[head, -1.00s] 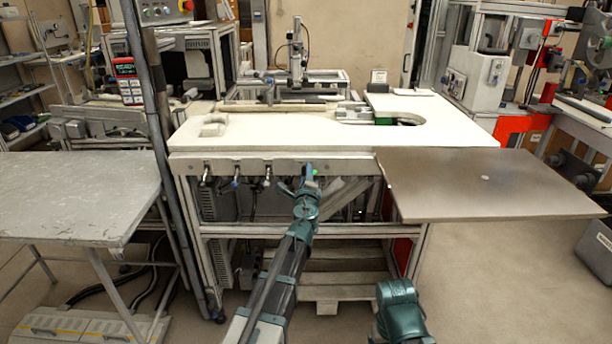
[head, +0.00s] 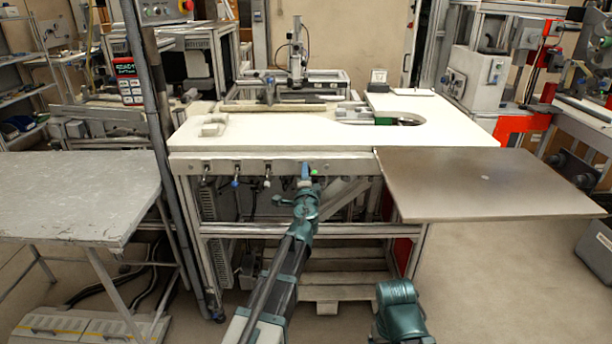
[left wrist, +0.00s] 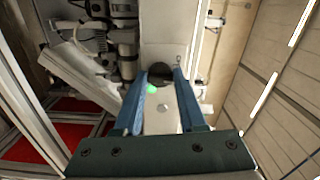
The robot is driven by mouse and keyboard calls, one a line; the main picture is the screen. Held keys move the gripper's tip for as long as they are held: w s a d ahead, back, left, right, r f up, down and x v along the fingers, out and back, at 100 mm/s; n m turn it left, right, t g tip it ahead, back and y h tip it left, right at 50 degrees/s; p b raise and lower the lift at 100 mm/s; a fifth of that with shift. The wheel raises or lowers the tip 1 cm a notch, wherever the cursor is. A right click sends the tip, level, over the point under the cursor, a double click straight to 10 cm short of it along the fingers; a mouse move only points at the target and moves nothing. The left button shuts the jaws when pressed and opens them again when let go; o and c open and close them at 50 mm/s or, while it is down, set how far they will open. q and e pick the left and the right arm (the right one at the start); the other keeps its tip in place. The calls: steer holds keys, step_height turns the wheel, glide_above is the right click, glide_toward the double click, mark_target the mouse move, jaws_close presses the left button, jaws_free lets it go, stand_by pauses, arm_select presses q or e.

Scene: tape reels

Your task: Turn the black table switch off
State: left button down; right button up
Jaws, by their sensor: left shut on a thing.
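The black table switch (left wrist: 160,72) shows in the left wrist view as a dark rounded knob on the pale front rail. It sits between the blue fingertips of my left gripper (left wrist: 160,80), which is shut on it. In the head view, my left gripper (head: 305,169) is at the front rail below the white tabletop and hides the switch. The switch's exact setting cannot be told. My right gripper is not in view.
Several small levers, one with a blue end (head: 235,183), hang on the rail to the left. A brown board (head: 480,190) juts out at the right. A grey table (head: 75,195) stands at the left, beside an upright post. Open floor lies at the right.

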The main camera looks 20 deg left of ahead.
arm_select(q)
steer(key=shift+n, duration=3.8)
steer(key=c, duration=0.5)
jaws_free()
steer(key=shift+s, duration=0.1)
steer(key=v, duration=1.3)
steer(key=shift+s, duration=0.35)
steer(key=shift+d, duration=0.1)
